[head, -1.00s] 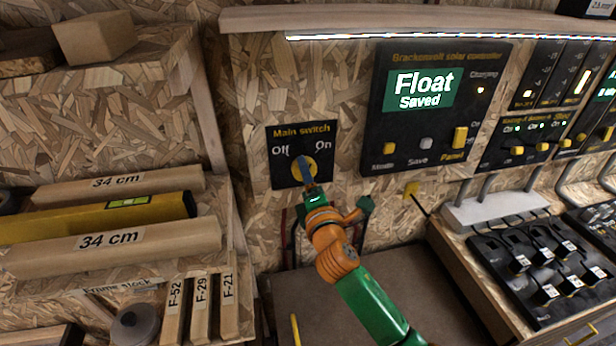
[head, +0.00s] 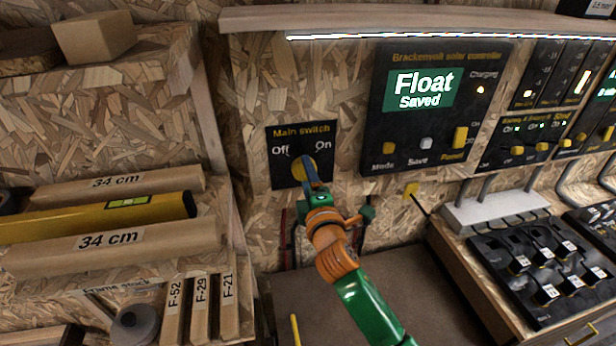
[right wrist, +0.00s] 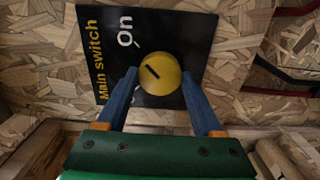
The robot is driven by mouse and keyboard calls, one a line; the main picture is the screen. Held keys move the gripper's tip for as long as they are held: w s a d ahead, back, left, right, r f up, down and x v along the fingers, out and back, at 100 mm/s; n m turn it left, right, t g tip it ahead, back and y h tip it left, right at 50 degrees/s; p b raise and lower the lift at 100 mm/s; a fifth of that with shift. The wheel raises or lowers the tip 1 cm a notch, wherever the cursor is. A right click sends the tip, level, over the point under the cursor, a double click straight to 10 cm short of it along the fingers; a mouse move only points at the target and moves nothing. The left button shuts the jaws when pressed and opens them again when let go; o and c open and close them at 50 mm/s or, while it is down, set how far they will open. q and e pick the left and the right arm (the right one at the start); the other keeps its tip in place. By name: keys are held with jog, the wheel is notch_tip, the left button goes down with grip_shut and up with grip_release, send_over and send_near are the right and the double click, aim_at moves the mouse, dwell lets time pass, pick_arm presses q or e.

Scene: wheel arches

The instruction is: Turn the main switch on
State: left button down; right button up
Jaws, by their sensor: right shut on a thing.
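The main switch is a black panel (head: 284,172) on the wooden wall, with "Off" at left and "On" at right. Its round yellow knob (right wrist: 160,73) shows in the right wrist view. A black mark on the knob slants toward the side with the "On" label (right wrist: 125,27). My right gripper (head: 311,172) is shut on the knob, with one blue finger on each side of it (right wrist: 161,90). In the head view the fingers partly cover the knob. My left gripper is not in view.
The solar controller (head: 497,68) to the right reads "Float Saved". A box of black switches (head: 545,270) stands at lower right. A shelf with timber and a yellow level (head: 90,218) is at left. The brown surface (head: 290,285) below the switch has free room.

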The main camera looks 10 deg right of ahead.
jog(key=shift+r, duration=0.2)
jog(key=o, duration=1.1)
jog(key=shift+o, duration=1.3)
jog(key=shift+w+a+f, duration=0.1)
jog(key=shift+w+f, duration=0.05)
jog(key=shift+f, duration=0.05)
jog(key=s, duration=0.7)
jog(key=shift+b, duration=0.4)
